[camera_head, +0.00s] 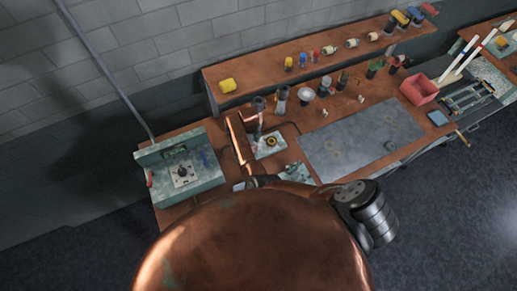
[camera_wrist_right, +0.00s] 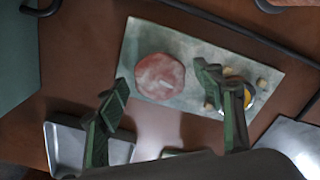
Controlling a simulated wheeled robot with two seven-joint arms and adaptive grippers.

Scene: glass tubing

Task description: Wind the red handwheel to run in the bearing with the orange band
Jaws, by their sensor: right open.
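In the right wrist view the red handwheel (camera_wrist_right: 160,75) shows as a round, pinkish-red disc on a pale, stained plate (camera_wrist_right: 195,48). My right gripper (camera_wrist_right: 163,82) is open, with one green-grey finger on either side of the handwheel's near part in the picture. It holds nothing; I cannot tell whether it touches the wheel. A round part with an orange-yellow band (camera_wrist_right: 248,96), probably the bearing, is partly hidden behind the right-hand finger. In the head view a pale plate with a dark, yellowish ring (camera_head: 271,141) lies on the bench. I cannot make out my left gripper.
A pale tray (camera_wrist_right: 65,148) lies at lower left in the wrist view. In the head view a green machine (camera_head: 182,170) stands at the bench's left end, a red bin (camera_head: 419,88) to the right. A grey mat (camera_head: 360,138) is mostly clear. My copper-coloured body covers the near bench.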

